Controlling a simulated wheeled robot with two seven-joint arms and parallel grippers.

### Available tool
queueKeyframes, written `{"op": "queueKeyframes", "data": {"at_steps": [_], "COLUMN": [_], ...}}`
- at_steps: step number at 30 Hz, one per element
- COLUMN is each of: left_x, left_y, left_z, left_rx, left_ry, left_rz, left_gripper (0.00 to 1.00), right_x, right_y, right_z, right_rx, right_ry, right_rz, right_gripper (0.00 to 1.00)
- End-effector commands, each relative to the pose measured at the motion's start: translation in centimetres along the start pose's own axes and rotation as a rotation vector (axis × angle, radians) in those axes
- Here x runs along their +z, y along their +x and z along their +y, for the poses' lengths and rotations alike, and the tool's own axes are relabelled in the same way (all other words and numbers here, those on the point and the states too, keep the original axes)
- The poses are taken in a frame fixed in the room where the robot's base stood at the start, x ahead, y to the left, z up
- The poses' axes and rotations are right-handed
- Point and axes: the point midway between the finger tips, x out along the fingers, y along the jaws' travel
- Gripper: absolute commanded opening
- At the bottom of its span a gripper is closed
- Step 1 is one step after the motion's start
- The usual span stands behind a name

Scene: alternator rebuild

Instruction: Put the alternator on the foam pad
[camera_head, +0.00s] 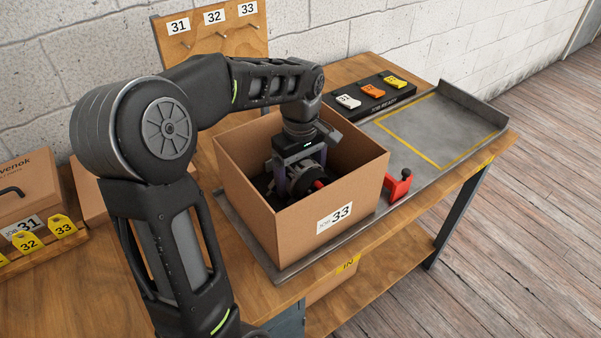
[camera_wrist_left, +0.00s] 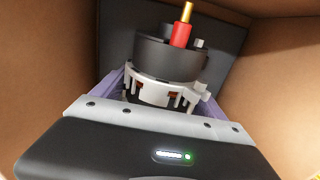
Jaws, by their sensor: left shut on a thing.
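My left gripper (camera_head: 300,172) reaches down into an open cardboard box (camera_head: 252,215) labelled 33. Its purple fingers are shut on the alternator (camera_head: 305,183), one on each side. In the left wrist view the alternator (camera_wrist_left: 165,60) has a silver slotted body, a dark round top and a red post with a brass tip. A dark square pad (camera_wrist_left: 232,42), likely the foam pad, shows behind it on the box floor. A dark patch of it shows in the head view (camera_head: 262,185). I cannot tell whether the alternator touches the pad. My right gripper is not in view.
The box walls stand close around the gripper. A red clamp-like part (camera_head: 398,185) is beside the box. A grey tray (camera_head: 455,145) with a yellow outline lies empty to the right. A black tag board (camera_head: 375,98) stands behind. Another box (camera_head: 25,185) is at far left.

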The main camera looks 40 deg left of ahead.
Motion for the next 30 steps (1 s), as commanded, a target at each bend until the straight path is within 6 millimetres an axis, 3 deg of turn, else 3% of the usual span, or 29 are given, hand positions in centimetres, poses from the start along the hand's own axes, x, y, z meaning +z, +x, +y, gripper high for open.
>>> {"op": "queueKeyframes", "data": {"at_steps": [15,16,22,30], "left_x": [-0.1,0.0,0.0,0.0], "left_y": [0.5,1.0,0.9,0.8], "left_z": [0.3,0.0,0.0,0.0], "left_rx": [0.01,0.001,0.001,0.001], "left_ry": [0.001,0.001,0.0,0.0], "left_rz": [0.005,0.0,0.0,0.0], "left_gripper": [0.1,0.84,1.0,1.0], "right_x": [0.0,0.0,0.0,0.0], "right_y": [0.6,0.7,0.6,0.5], "right_z": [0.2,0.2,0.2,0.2], "right_rx": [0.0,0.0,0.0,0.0], "right_ry": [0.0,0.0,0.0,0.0], "right_rz": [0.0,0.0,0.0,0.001], "right_gripper": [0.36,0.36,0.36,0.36]}}
